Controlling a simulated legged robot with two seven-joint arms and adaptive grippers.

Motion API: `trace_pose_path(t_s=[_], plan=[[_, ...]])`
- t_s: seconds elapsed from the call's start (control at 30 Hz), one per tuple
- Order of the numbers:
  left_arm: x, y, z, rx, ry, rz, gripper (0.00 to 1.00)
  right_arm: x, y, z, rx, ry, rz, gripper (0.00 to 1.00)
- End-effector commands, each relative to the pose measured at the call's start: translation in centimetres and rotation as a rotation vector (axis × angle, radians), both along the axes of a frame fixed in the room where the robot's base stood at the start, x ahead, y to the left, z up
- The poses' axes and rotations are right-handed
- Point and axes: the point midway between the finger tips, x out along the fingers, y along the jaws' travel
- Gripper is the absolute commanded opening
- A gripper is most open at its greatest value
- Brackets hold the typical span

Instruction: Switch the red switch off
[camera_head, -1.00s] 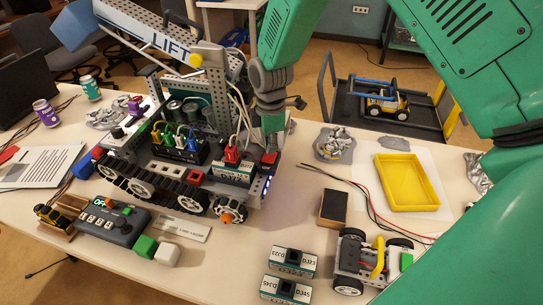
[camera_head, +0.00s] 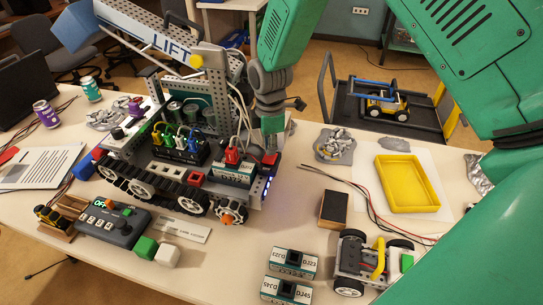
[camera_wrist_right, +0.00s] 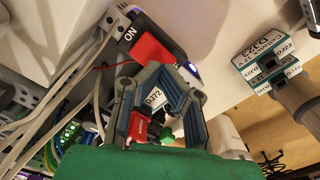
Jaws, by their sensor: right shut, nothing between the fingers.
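The red switch (camera_head: 269,160) sits at the right end of the tracked robot (camera_head: 150,185) on the table, partly covered by my right gripper (camera_head: 271,147) in the head view. In the right wrist view the red switch (camera_wrist_right: 158,50) is a large red rocker in a black housing, with the word ON printed beside its left end. The fingers of my right gripper (camera_wrist_right: 163,68) are shut and empty, and their tips appear at the rocker's lower edge. I cannot tell whether they touch it. My left gripper is out of view.
Cables and a red plug (camera_head: 232,156) on a labelled battery stand just left of the switch. A yellow tray (camera_head: 414,205), a black block (camera_head: 334,208), labelled boxes (camera_head: 292,263) and a small wheeled car (camera_head: 352,262) lie to the right. Bare table lies between.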

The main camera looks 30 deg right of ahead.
Motion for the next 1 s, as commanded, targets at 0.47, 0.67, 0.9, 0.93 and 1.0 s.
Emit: trace_pose_path(t_s=[0.47,0.67,0.9,0.93,1.0], plan=[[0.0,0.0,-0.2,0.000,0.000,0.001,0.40,0.0,0.0,-0.4,0.001,0.000,0.000,0.00],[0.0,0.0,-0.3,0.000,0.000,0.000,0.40,0.0,0.0,-0.7,0.001,0.000,0.000,0.00],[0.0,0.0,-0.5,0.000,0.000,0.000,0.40,0.0,0.0,-1.1,0.000,0.000,0.001,0.00],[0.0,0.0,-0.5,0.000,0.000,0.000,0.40,0.0,0.1,-1.1,0.000,0.000,0.001,0.00],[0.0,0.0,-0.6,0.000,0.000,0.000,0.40,0.0,0.1,-1.2,0.000,0.000,0.001,0.00]])
